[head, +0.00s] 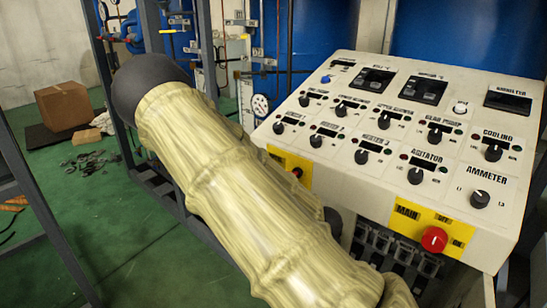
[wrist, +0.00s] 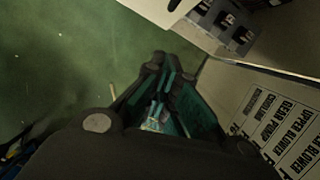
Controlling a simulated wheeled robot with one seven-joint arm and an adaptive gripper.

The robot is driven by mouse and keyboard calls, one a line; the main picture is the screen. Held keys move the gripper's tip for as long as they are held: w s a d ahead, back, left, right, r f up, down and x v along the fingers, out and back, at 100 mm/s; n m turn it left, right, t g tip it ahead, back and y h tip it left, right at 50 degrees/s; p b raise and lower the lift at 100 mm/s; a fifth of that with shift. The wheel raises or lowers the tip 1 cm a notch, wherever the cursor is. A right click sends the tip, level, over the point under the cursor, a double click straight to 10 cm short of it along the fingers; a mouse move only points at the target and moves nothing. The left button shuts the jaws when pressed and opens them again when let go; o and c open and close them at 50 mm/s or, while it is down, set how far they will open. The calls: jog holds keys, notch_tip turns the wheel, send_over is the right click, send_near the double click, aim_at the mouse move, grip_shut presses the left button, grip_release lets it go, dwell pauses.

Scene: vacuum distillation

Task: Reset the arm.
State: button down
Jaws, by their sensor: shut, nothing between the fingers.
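My arm (head: 235,185), in a cream-coloured sleeve with a dark rounded joint at its upper end, crosses the middle of the head view in front of the control panel (head: 453,158). My gripper cannot be seen in the head view. In the wrist view my gripper (wrist: 161,62) is shut and empty, its dark fingers with teal inner parts meeting at the tips. It points past green floor, beside a pale panel (wrist: 268,108) with printed labels such as "gear pump". I cannot tell its exact distance from that panel.
The control panel carries several black knobs and a red main switch (head: 434,240). Blue tanks (head: 462,38) stand behind it. Dark metal frame posts and pipes stand behind my arm. A cardboard box (head: 63,106) and debris lie at the back left. Green floor shows at the left.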

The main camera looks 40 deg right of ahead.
jog(key=s+a+f+m, duration=0.5)
jog(key=a+f+m, duration=0.1)
jog(key=a+m, duration=0.2)
jog(key=s+a+f+m+y, duration=0.1)
jog(key=s+a+f+m, duration=0.5)
jog(key=a+f+m, duration=0.1)
jog(key=s+a+f+m+g+y, duration=0.1)
jog(key=s+a+f+m, duration=0.4)
jog(key=a+m, duration=0.4)
jog(key=shift+s+a+f, duration=0.4)
jog(key=shift+a+f, duration=0.45)
jog(key=shift+f, duration=0.05)
